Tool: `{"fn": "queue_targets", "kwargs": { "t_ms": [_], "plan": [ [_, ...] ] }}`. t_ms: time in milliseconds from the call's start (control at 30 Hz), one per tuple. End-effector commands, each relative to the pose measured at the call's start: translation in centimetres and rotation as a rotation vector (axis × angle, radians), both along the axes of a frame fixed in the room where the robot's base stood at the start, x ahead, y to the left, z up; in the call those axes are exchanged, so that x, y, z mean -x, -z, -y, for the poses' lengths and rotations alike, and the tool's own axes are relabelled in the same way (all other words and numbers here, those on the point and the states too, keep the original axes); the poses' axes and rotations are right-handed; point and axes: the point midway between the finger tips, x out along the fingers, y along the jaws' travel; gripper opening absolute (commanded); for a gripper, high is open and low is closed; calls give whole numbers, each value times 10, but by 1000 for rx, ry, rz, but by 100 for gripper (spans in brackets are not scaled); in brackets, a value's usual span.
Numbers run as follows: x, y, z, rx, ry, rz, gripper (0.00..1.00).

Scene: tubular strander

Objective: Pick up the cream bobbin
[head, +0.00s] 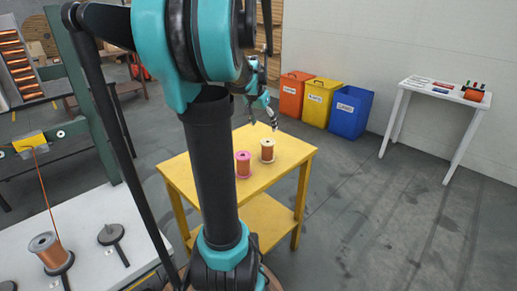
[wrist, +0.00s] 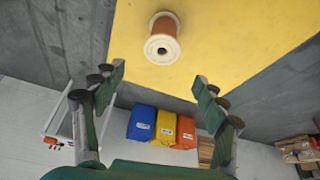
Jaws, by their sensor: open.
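The cream bobbin (head: 267,151) stands upright on the yellow table, with copper-coloured winding between its cream flanges. In the wrist view the cream bobbin (wrist: 162,44) is near the top centre, its flange end with a dark central hole facing the camera. My gripper (head: 264,124) is above the table, close over the bobbin in the head view. In the wrist view my gripper (wrist: 158,80) is open and empty, its fingers wide apart. The bobbin lies beyond the fingertips, roughly centred between them and touching neither.
A pink-flanged bobbin (head: 243,164) stands left of the cream one on the yellow table (head: 292,153). Orange, yellow and blue bins (head: 351,112) stand along the wall. A white table (head: 443,91) is at right. A grey bobbin (head: 46,246) stands on the bench at left.

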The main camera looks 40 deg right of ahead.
Motion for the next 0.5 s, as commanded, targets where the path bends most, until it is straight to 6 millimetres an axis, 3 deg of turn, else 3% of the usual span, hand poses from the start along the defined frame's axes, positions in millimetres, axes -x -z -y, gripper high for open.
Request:
{"fn": "queue_targets", "kwargs": {
  "t_ms": [300,500],
  "plan": [
    [-8,59,23,0,-1,1,72],
    [-12,88,34,0,-2,0,72]
  ]
}}
